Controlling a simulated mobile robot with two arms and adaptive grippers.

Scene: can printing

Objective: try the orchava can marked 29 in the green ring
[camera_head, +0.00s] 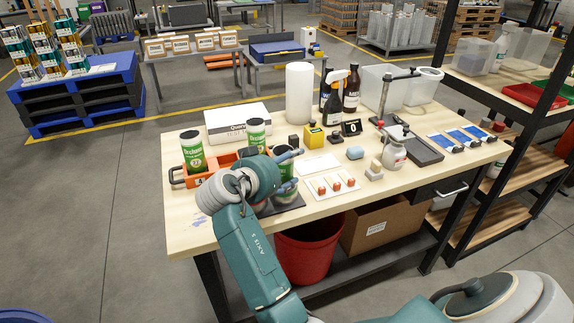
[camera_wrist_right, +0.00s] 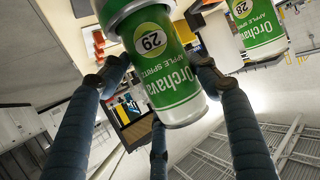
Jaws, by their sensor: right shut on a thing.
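The Orchava can marked 29 (camera_wrist_right: 165,62) is green and white and fills the middle of the right wrist view. My right gripper (camera_head: 286,168) is shut on it, with dark fingers around its sides. In the head view the gripper is over the front left of the table, above a dark mat (camera_head: 290,205), and hides most of the can. I cannot pick out the green ring clearly, nor tell whether the can touches it. My left gripper is not in view.
An orange tray (camera_head: 176,181) with Orchava cans, one marked 12 (camera_head: 193,151), stands left of the gripper. The can marked 28 (camera_wrist_right: 256,25) shows in the wrist view.

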